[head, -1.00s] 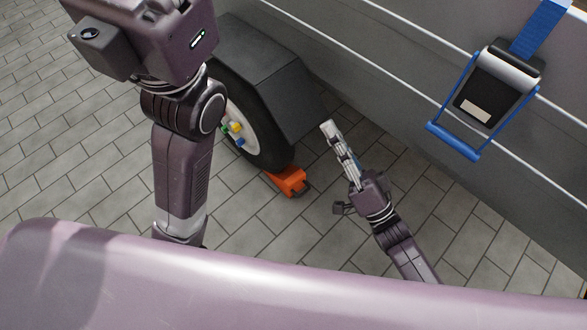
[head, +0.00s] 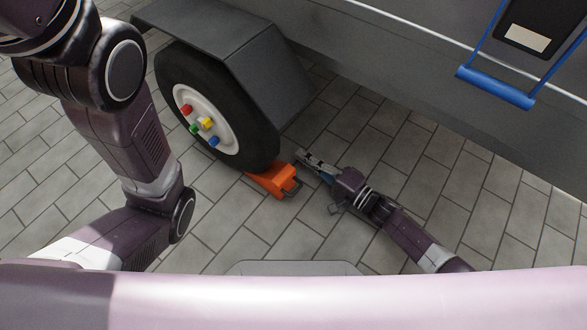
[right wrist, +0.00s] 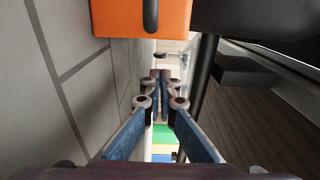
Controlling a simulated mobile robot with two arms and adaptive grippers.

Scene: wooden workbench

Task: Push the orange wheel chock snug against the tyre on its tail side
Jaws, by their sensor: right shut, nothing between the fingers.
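The orange wheel chock (head: 270,181) lies on the paved floor at the lower right of the tyre (head: 253,132), close by its foot. I cannot tell whether they touch. A dark handle loop sticks out of the chock's right end. My right gripper (head: 301,156) is shut and empty, just to the right of and behind the chock's handle end. In the right wrist view the chock (right wrist: 142,16) fills the top, and my shut fingers (right wrist: 160,76) point past it. My left arm comes in at the left of the head view, with its gripper out of frame.
A grey fender (head: 268,75) covers the top of the tyre. The grey trailer side (head: 400,80) runs along the back right. A blue-handled strap device (head: 497,88) hangs on it. Coloured wheel nuts (head: 206,123) show on the hub.

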